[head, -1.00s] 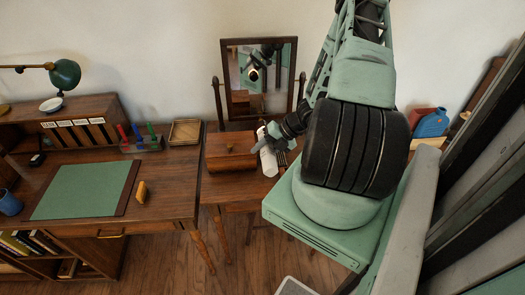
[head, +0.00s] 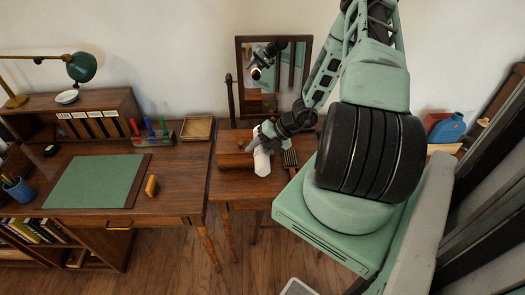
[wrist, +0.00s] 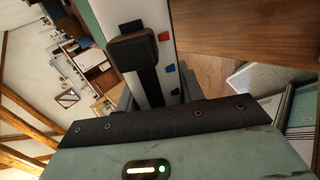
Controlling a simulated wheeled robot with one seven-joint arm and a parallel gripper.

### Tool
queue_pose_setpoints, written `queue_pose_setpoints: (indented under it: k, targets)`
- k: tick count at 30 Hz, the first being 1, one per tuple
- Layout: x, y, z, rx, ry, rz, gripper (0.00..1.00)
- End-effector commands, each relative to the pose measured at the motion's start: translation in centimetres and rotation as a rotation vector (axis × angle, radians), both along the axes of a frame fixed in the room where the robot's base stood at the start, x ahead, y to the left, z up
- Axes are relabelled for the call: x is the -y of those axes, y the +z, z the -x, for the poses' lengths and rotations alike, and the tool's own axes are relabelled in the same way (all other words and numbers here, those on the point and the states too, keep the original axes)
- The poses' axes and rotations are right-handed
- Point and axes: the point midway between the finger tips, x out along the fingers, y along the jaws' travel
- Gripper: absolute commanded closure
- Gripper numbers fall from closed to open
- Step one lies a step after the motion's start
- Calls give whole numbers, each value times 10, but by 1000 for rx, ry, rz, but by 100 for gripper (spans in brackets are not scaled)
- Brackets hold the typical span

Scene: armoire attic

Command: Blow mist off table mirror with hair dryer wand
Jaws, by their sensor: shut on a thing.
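The table mirror (head: 291,63) stands upright in its dark wooden frame at the back of the small dressing table (head: 236,185). Its glass reflects my arm; I cannot tell how much mist is on it. My gripper (head: 266,140) is shut on the white hair dryer wand (head: 262,162), in front of and below the mirror, by the right end of a wooden box. In the wrist view the wand (wrist: 186,82) shows as a white body with a dark piece, a red button and a blue button.
The wooden box (head: 233,161) sits on the dressing table, left of the wand. A dark comb-like item (head: 290,158) lies to its right. The desk on the left holds a green mat (head: 98,181), a wooden tray (head: 198,128) and a lamp (head: 81,67).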

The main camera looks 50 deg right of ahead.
Motion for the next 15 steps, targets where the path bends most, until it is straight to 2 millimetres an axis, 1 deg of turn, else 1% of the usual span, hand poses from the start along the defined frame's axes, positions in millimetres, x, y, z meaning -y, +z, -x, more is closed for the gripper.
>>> queue_pose_setpoints:
  k: [15]
  targets:
    - [-19, 0, -22, 1, 1, 0, 98]
